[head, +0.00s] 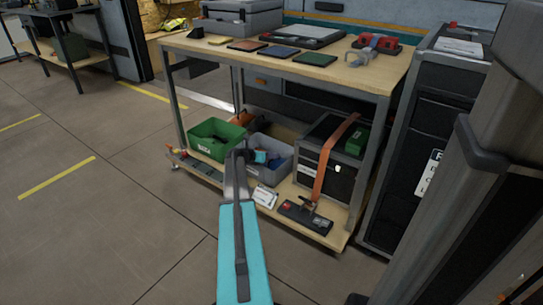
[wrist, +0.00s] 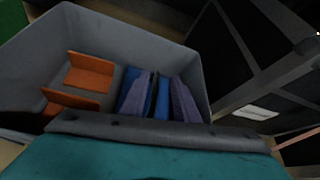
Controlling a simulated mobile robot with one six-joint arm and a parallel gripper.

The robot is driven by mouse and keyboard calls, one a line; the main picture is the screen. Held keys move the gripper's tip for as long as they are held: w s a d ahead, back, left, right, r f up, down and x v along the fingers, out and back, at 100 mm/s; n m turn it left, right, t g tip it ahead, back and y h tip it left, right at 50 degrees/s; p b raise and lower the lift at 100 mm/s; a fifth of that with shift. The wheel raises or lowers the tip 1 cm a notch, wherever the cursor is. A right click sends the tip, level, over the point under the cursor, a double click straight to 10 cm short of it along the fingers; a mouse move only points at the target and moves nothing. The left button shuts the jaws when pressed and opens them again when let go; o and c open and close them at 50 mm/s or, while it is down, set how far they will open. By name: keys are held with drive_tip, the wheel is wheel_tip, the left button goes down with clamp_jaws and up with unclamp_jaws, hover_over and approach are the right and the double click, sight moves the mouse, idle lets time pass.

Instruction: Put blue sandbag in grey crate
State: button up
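The grey crate (head: 283,177) stands on the lower shelf of the workbench. Its inside fills much of the wrist view, with its grey wall (wrist: 120,38) around the contents. A blue item (head: 262,157), which looks like the blue sandbag, lies in the crate. In the wrist view, blue and purplish strips (wrist: 162,97) stand side by side against the crate wall. Orange plates (wrist: 90,72) show to their left. My gripper (head: 240,158) is at the crate's left front side. Its fingertips cannot be made out, and I see nothing held.
A green crate (head: 203,148) stands left of the grey one. A black case with an orange strap (head: 323,170) stands to the right. A dark clamp-like tool (head: 305,215) lies on the shelf's front. The bench top (head: 300,72) overhangs the shelf. Open floor (head: 110,215) lies to the left.

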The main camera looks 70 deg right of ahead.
idle(0.4)
drive_tip(key=shift+r+b, duration=0.35)
drive_tip(key=shift+r, duration=0.1)
drive_tip(key=p+v, duration=0.4)
drive_tip(key=v, duration=0.8)
drive_tip(key=shift+p, duration=0.3)
drive_tip(key=shift+r, duration=0.15)
